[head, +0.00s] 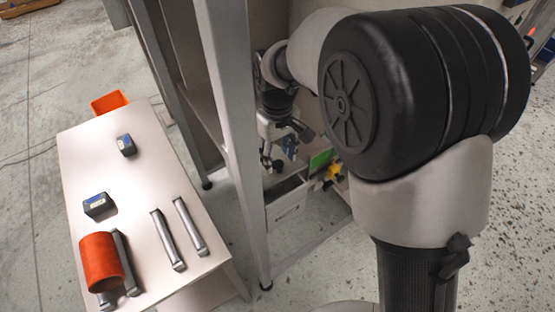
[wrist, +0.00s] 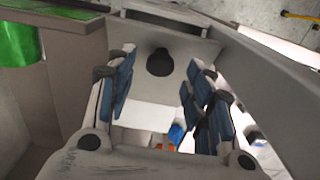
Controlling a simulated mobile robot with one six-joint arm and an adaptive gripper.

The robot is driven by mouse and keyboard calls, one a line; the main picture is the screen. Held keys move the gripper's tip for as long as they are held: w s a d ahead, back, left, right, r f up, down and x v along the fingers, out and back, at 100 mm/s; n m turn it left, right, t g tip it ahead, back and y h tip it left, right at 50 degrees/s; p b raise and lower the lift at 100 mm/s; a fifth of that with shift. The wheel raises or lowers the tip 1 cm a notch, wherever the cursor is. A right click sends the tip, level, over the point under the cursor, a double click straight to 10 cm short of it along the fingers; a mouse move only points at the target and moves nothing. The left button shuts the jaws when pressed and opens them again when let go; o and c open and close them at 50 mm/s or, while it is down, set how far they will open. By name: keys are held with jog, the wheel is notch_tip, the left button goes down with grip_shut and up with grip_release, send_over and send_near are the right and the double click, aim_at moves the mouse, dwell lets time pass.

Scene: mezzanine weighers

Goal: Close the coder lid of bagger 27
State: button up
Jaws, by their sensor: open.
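My gripper (head: 280,153) reaches down inside the grey frame of a machine in the head view. In the wrist view my gripper (wrist: 163,60) is open, with blue-padded fingers on either side and nothing held between them. A pale grey panel with a black round knob (wrist: 160,62) lies ahead, the knob in line with the gap between the fingers. I cannot tell whether the fingers touch it. The panel looks like the coder lid, but no label for bagger 27 is readable. In the head view my arm and the frame hide the lid.
A grey frame post (head: 235,130) stands left of my gripper. A pale table (head: 150,185) holds an orange cylinder (head: 101,258), blue boxes (head: 126,145) and grey bars. An orange bin (head: 109,102) stands behind it. A green part (wrist: 18,42) sits left in the wrist view.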

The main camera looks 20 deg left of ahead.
jog(key=shift+f, duration=1.05)
jog(key=shift+c, duration=0.6)
grip_shut()
